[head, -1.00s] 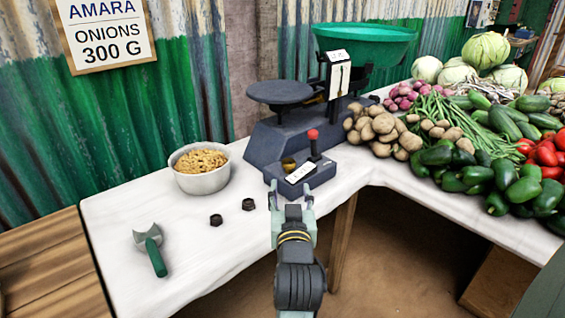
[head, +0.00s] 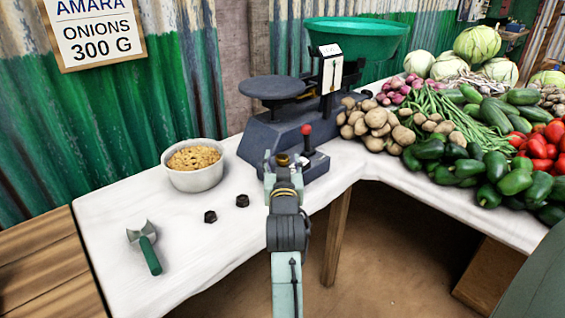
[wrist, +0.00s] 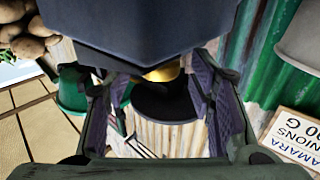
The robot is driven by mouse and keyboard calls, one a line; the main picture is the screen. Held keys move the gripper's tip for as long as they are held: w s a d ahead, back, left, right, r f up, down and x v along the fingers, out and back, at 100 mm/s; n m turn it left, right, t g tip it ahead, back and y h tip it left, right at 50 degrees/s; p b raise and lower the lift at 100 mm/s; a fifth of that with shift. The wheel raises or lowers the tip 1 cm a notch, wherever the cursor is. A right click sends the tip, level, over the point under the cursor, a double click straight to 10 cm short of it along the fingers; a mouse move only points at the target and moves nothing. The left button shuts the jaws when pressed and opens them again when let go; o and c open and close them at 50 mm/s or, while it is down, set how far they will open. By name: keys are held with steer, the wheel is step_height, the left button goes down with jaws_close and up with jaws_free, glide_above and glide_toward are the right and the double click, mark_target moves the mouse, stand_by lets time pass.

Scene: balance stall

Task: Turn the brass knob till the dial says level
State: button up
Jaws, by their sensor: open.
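The dark balance scale (head: 262,140) stands on the white table, with a flat round pan on the left and a green basin on the right. Its white dial plate (head: 331,72) has a dark pointer, too small to read. The brass knob (head: 282,159) is low on the scale's front. My gripper (head: 283,163) is open, with a fingertip showing on either side of the knob in the head view. In the wrist view the brass knob (wrist: 162,73) shows partly below the dark scale body, between my spread fingers (wrist: 165,88). I cannot tell whether they touch it.
A red-topped lever (head: 306,138) stands just right of the knob. Potatoes (head: 375,122) and other vegetables crowd the right. The front left tabletop is mostly clear.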

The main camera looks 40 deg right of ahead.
steer(key=c, duration=1.1)
steer(key=shift+s+d+f+n+t+y+b, duration=0.15)
steer(key=shift+n+t+y+b, duration=0.25)
steer(key=shift+y, duration=0.2)
steer(key=shift+d+n+t+y+b, duration=0.1)
steer(key=shift+n+t+y+b, duration=0.15)
steer(key=shift+n+y, duration=0.3)
steer(key=shift+n+t+y+b, duration=0.45)
steer(key=shift+n+y, duration=0.1)
steer(key=shift+y, duration=0.3)
steer(key=o, duration=1.1)
